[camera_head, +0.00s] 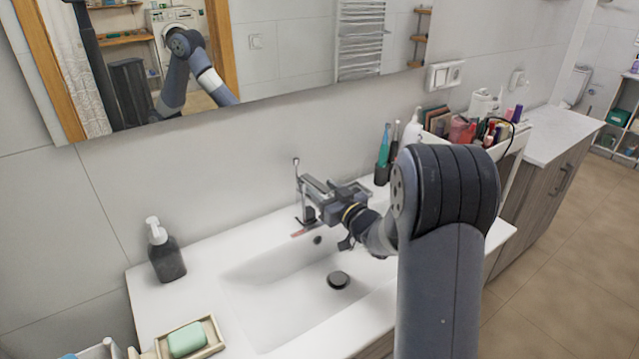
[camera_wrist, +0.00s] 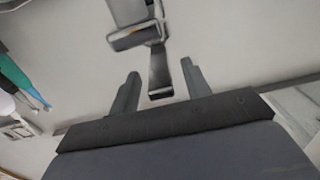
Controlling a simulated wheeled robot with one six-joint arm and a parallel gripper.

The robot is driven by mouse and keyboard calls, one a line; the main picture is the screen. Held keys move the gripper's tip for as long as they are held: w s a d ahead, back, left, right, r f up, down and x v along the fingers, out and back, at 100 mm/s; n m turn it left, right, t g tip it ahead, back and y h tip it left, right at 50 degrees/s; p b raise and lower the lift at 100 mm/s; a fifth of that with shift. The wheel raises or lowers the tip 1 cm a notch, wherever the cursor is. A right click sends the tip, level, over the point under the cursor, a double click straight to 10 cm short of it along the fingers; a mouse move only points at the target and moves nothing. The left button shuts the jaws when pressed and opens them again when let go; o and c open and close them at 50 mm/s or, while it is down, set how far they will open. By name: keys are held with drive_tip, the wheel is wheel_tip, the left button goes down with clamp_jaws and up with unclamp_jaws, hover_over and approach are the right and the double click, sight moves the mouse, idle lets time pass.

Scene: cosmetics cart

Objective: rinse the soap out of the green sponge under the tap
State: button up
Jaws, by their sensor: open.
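The chrome tap (camera_head: 297,172) stands at the back of the white basin, and I see no water running from it. My gripper (camera_head: 318,190) is at the tap, open. In the wrist view the two fingers of my gripper (camera_wrist: 158,75) stand apart, with a chrome part of the tap (camera_wrist: 158,55) showing between them. I cannot tell whether they touch it. A pale green block (camera_head: 187,340), which looks like the green sponge, lies in a beige dish (camera_head: 212,326) at the front left of the counter, away from my gripper.
The basin (camera_head: 290,285) is empty, with a dark drain plug (camera_head: 338,280). A dark soap dispenser (camera_head: 168,262) stands on the left. A toothbrush cup (camera_head: 382,174) stands behind right. A cart of cosmetics (camera_head: 515,140) is farther right. The mirror (camera_head: 290,45) hangs above.

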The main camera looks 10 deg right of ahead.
sight(315, 184)
drive_tip(key=shift+x, duration=1.15)
clamp_jaws()
